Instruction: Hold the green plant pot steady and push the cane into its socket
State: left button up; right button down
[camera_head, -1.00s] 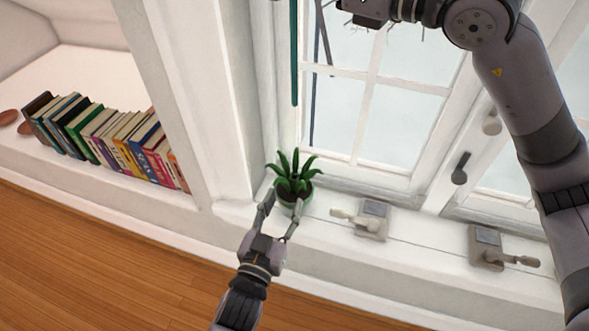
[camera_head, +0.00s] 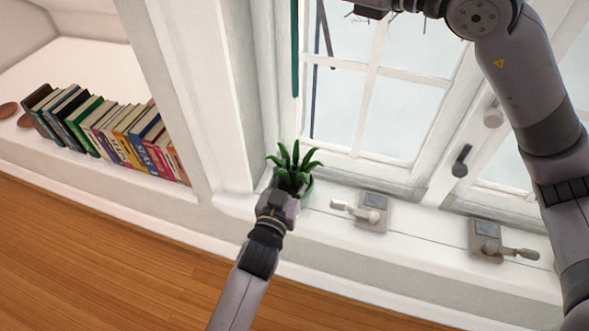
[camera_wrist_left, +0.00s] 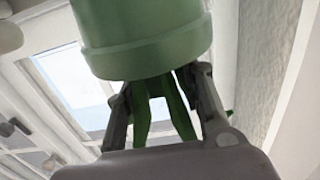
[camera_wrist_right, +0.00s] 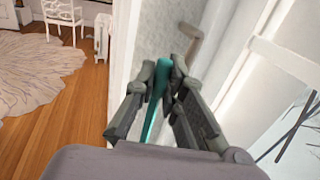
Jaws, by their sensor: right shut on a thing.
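The green plant pot (camera_head: 308,188) with a leafy plant stands on the white window sill, partly hidden by my left gripper (camera_head: 284,196). In the left wrist view the pot (camera_wrist_left: 146,42) appears large, with leaves beyond it, and my left fingers (camera_wrist_left: 165,88) are spread apart around it; contact is unclear. The teal cane (camera_head: 295,50) hangs upright in front of the window frame, its lower end above the plant. In the right wrist view my right gripper (camera_wrist_right: 163,78) is shut on the cane (camera_wrist_right: 152,115). The socket is not visible.
Two window latches with handles (camera_head: 370,210) (camera_head: 488,240) sit on the sill right of the pot. A row of books (camera_head: 110,130) stands on the left shelf. A white wall post (camera_head: 215,100) rises left of the pot. The window (camera_head: 390,110) is behind.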

aim_at(295, 30)
pick_arm(q)
grip_shut()
dwell(0.7)
pick_arm(e)
notch_tip(295, 30, down, 13)
jog(key=n+g+y, duration=0.1)
jog(key=n+g, duration=0.1)
jog(key=g, duration=0.1)
jog(key=shift+r+y, duration=0.15)
jog(key=shift+y, duration=0.25)
